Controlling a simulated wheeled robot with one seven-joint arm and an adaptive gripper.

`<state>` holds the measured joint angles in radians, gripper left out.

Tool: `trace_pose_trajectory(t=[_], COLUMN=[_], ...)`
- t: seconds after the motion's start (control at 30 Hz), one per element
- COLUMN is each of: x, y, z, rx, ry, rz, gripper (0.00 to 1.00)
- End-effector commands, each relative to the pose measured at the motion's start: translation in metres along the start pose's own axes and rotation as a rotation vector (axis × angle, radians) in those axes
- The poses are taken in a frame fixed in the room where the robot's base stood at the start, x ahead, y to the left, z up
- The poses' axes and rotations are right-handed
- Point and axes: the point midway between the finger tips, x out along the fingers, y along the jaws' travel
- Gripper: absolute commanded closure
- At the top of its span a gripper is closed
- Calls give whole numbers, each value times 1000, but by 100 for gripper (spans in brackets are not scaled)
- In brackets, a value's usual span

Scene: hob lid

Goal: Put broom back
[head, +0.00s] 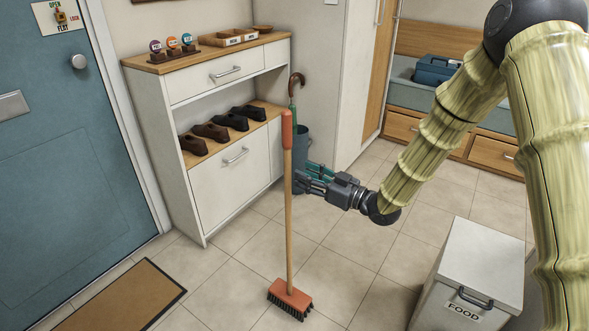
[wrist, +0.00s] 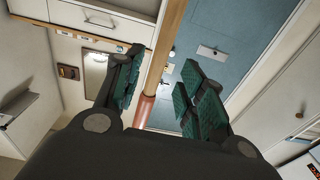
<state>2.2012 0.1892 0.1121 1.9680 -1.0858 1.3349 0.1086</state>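The broom (head: 289,215) stands upright on the floor tiles in the head view, with a red grip on top, a pale wooden handle and an orange head with dark bristles. My gripper (head: 303,181) is just right of the handle at mid-height, its fingertips close to it. In the wrist view the handle (wrist: 168,48) and red grip show between the two spread green-padded fingers (wrist: 160,62). The gripper is open; I cannot tell whether a finger touches the handle. No broom holder can be made out.
A white shoe cabinet (head: 222,185) stands behind, with a blue-grey bin (head: 300,148) holding an umbrella beside it. A brown mat (head: 125,297) lies by the blue door (head: 60,170). A white FOOD box (head: 470,272) is at the lower right. Tiles around the broom are clear.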

Motion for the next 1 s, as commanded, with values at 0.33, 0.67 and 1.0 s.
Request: trace_pose_trajectory(t=[0.33,0.67,1.0], x=[-47,-54,-114], y=[0,0,-40], z=[0,4,165], rx=[0,4,243], ry=[-1,-7,-380], rz=[1,4,267], gripper=[60,60,60])
